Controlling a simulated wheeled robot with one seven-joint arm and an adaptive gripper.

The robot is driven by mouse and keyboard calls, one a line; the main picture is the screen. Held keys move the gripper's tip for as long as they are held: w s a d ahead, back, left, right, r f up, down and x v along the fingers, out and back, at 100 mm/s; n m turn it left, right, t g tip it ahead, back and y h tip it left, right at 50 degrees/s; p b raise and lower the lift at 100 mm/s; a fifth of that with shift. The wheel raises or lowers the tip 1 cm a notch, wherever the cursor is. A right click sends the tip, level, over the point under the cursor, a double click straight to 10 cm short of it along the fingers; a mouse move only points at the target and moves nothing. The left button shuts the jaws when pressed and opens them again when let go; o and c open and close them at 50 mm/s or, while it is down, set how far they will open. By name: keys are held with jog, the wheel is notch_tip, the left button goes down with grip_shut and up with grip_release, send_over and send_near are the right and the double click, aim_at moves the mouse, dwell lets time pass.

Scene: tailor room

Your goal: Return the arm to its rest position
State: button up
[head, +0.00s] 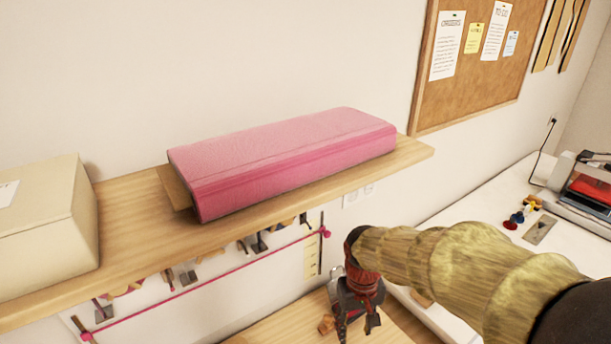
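My arm (455,265) reaches in from the lower right of the head view. My gripper (357,321) hangs at its end, pointing down, below and in front of the wooden shelf. Its dark fingers seem apart, with nothing visible between them. It is over a wooden surface (290,325) at the bottom of the picture; the fingertips are near the lower picture edge.
A pink fabric-like box (285,160) and a beige box (42,225) sit on the wall shelf (140,225). Below it, small tools hang on the wall. A white table (475,215) at right holds spools (517,217) and a machine (590,182).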

jog(key=s+d+r+m+t+b, duration=0.1)
jog(key=s+d+r+t+b, duration=0.1)
jog(key=s+r, duration=0.3)
jog(key=s+d+r+m+t+b, duration=0.1)
jog(key=s+d+r+t+b, duration=0.2)
jog(key=s, duration=0.6)
jog(key=shift+s+d+r+t, duration=0.3)
jog(key=shift+s+d+r, duration=0.1)
jog(key=shift+d+r, duration=0.65)
